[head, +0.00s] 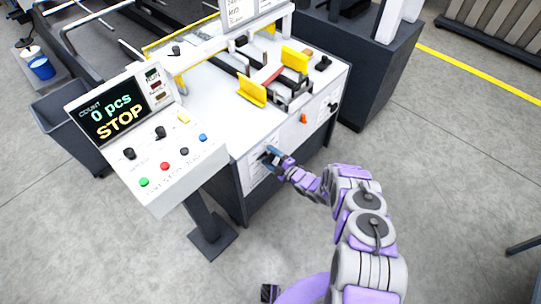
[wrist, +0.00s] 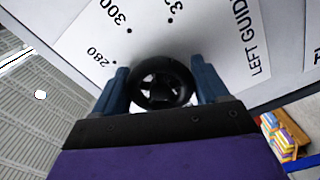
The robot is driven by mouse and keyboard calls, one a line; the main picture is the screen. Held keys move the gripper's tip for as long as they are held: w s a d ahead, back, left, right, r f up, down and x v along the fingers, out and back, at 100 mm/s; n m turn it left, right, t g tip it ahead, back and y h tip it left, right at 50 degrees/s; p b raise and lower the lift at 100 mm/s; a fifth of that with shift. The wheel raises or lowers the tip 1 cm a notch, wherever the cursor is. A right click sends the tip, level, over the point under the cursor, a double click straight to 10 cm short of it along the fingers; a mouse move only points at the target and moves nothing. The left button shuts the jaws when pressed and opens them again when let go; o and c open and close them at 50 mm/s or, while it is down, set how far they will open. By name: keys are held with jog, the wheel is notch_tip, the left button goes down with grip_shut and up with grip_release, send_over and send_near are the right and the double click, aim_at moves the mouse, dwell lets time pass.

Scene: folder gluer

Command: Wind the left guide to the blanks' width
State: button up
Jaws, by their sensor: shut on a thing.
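My gripper (head: 271,158) is at the front face of the white machine (head: 318,112). In the wrist view its two blue fingers (wrist: 161,88) stand on either side of a round black knob (wrist: 162,66) and are shut on it. The knob sits on a white dial plate (wrist: 205,38) lettered "LEFT GUIDE". Marks for 280 and 300 show, and a third number is partly hidden. I cannot make out a pointer on the knob. On the machine top are two yellow guides, a nearer one (head: 252,91) and a farther one (head: 295,60).
A control panel (head: 137,140) at the left has a display (head: 113,115) reading "0 pcs" and "STOP", with coloured buttons below. An orange knob (head: 304,118) and a black knob (head: 333,106) are further right on the front face.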

jog(key=n, duration=0.4)
jog(key=shift+s+a+f+n+p, duration=0.15)
jog(key=shift+s+f+n+p, duration=0.1)
jog(key=shift+n+p, duration=0.05)
jog(key=n, duration=0.4)
jog(key=shift+w+r+n, duration=0.1)
jog(key=shift+n, duration=0.2)
jog(key=shift+w+d, duration=0.1)
jog(key=shift+d, duration=0.1)
jog(key=o, duration=0.6)
jog(key=shift+o, duration=1.4)
jog(key=shift+w, duration=0.1)
jog(key=shift+o, duration=0.6)
jog(key=shift+a+r, duration=0.1)
jog(key=shift+r, duration=0.05)
jog(key=p+v, duration=0.1)
jog(key=v, duration=1.6)
